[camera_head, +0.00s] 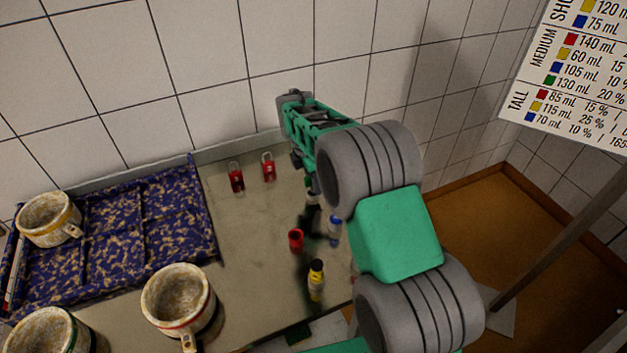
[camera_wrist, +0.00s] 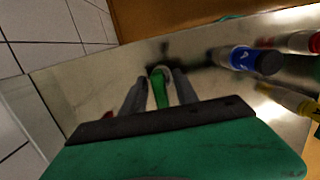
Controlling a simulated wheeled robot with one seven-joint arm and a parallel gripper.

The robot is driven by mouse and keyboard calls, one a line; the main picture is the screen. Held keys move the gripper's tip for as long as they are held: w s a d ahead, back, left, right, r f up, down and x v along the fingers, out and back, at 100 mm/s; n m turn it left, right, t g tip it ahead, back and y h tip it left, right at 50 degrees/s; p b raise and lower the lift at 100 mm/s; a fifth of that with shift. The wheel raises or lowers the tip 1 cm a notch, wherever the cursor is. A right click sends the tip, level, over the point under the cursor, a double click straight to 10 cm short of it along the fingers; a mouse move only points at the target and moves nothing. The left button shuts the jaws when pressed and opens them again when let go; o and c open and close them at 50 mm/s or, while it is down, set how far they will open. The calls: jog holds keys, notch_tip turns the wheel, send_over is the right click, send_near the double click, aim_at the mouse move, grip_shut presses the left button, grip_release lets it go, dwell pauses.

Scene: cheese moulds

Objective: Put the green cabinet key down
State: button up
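The green cabinet key (camera_wrist: 160,92) shows in the wrist view as a narrow green piece with a pale rounded end. It sits between the two grey fingers of my gripper (camera_wrist: 161,80), which are close against its sides. The gripper appears shut on it. Below the key is the grey metal tabletop (camera_wrist: 95,72); I cannot tell whether the key touches it. In the head view my arm reaches over the table (camera_head: 245,215) and hides the key and most of the fingers.
Two red padlock-like pieces (camera_head: 237,178) (camera_head: 269,167) stand near the back wall. Small red (camera_head: 296,240), blue (camera_head: 334,229) and yellow (camera_head: 316,282) containers stand nearer the front. A speckled blue tray (camera_head: 150,205) and several mugs (camera_head: 180,300) occupy the left. The table's middle-left is bare.

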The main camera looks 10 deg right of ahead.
jog(key=shift+r, duration=0.1)
jog(key=r, duration=0.4)
jog(key=a+r, duration=0.1)
jog(key=r, duration=0.2)
jog(key=r+p, duration=0.1)
jog(key=r, duration=0.3)
jog(key=shift+s+a+r, duration=0.15)
jog(key=shift+a+r, duration=0.15)
jog(key=shift+a, duration=0.1)
jog(key=s+d+r+m+t, duration=0.25)
jog(key=s+r+m, duration=0.25)
jog(key=s+m, duration=0.65)
jog(key=s+f+m+y, duration=0.1)
jog(key=s+f+m, duration=0.1)
jog(key=s+m, duration=0.2)
jog(key=s+a+f+m, duration=0.1)
jog(key=s+m, duration=0.3)
jog(key=s, duration=0.5)
jog(key=shift+s+f+t+y, duration=0.2)
jog(key=shift+f+t+y, duration=0.2)
jog(key=shift+f, duration=0.4)
jog(key=shift+m, duration=0.25)
